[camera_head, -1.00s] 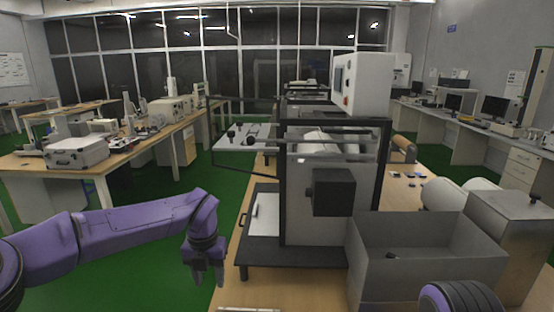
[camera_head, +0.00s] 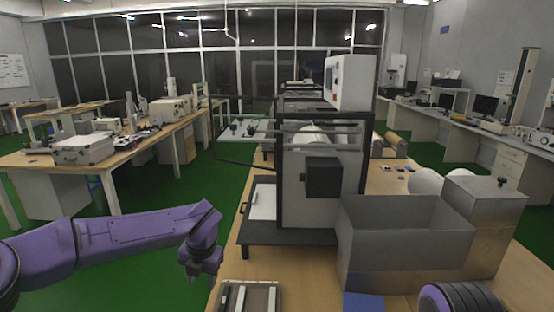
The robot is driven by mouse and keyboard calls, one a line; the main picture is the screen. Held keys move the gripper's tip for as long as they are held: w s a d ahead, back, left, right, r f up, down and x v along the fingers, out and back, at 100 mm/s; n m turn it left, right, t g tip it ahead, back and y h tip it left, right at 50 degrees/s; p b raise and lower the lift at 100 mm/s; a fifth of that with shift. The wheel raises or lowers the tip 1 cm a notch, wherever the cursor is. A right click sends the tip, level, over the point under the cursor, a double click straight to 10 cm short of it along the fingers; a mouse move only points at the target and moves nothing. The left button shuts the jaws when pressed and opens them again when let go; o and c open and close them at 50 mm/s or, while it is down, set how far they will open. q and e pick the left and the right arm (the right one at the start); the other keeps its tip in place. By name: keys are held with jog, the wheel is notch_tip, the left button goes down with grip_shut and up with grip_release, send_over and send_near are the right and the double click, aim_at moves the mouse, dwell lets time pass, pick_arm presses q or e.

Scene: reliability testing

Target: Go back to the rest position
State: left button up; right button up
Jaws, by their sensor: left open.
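My left arm comes in from the left, purple, and ends in the left gripper (camera_head: 203,274). The gripper points down over the green floor, just left of the table edge, open and with nothing seen between its fingers. My right arm (camera_head: 458,298) shows only as a purple rounded link at the bottom right edge. The right gripper is outside the view.
A wooden table (camera_head: 300,271) carries a testing machine (camera_head: 318,205) with a black base, an open grey metal bin (camera_head: 405,250) and a framed tray (camera_head: 250,295). A workbench with a silver case (camera_head: 84,149) stands at left. Green floor lies between.

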pick_arm(q)
jog(key=s+a+f+m+t+y+b, duration=0.1)
jog(key=s+f+m+t, duration=0.1)
jog(key=s+f+m, duration=0.45)
jog(key=s+a+f+m+t+y+b, duration=0.15)
jog(key=f+m, duration=0.25)
jog(key=f, duration=0.5)
jog(key=s+a+f+m+t+y+b, duration=0.1)
jog(key=s+a+f+m+t+b, duration=0.1)
jog(key=s+f+m, duration=0.35)
jog(key=s+a+f+m+g+h+b, duration=0.1)
jog(key=s+a+f+m+g+b, duration=0.1)
jog(key=s+f+m, duration=0.3)
jog(key=s+a+f+m+g+h+b, duration=0.1)
jog(key=s+a+f+m, duration=0.4)
jog(key=s+f, duration=0.7)
jog(key=s+g+b, duration=0.1)
jog(key=s+b, duration=0.1)
jog(key=s, duration=0.6)
jog(key=shift+m+b, duration=0.4)
jog(key=shift+f, duration=0.1)
